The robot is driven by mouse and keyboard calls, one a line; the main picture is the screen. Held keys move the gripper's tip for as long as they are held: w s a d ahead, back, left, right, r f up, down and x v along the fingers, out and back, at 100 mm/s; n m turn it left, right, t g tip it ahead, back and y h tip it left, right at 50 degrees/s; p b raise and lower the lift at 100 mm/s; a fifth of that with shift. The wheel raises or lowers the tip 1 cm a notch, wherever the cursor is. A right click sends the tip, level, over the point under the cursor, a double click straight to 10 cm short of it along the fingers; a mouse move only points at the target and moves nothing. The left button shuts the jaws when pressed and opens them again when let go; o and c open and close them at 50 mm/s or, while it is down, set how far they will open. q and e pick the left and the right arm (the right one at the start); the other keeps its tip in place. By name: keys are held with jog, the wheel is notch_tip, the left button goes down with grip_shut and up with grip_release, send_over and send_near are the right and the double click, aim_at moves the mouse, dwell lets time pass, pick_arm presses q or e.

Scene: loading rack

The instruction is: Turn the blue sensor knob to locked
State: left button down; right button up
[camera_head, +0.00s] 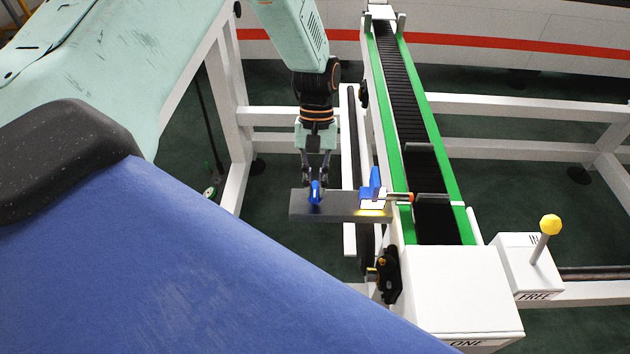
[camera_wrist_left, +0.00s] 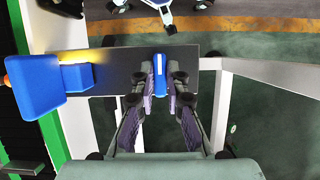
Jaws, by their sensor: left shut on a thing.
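The blue sensor knob (camera_head: 315,194) sits on a dark grey plate (camera_head: 340,211) beside the conveyor. It also shows in the left wrist view (camera_wrist_left: 160,73), where its grip runs roughly up and down the picture. My left gripper (camera_head: 316,181) comes down from above and is shut on the knob, with a finger on either side (camera_wrist_left: 160,78). A blue sensor body (camera_head: 374,182) stands at the plate's conveyor end, with a yellow glow by it; it shows large in the left wrist view (camera_wrist_left: 38,88). My right gripper is in neither view.
The green-edged conveyor (camera_head: 410,130) runs right next to the plate. A white box (camera_head: 460,290) marked "ONE" and a yellow-tipped lever (camera_head: 549,225) on a box marked "FREE" stand at its near end. A large blue surface (camera_head: 140,260) fills the near left. White frame bars (camera_head: 270,116) cross behind.

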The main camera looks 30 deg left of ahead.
pick_arm(q)
jog(key=shift+w, duration=0.15)
jog(key=c, duration=1.4)
grip_release()
jog(key=shift+a, duration=0.1)
jog(key=shift+o, duration=0.2)
jog(key=shift+r, duration=0.2)
jog(key=v, duration=1.1)
jog(key=shift+r, duration=0.3)
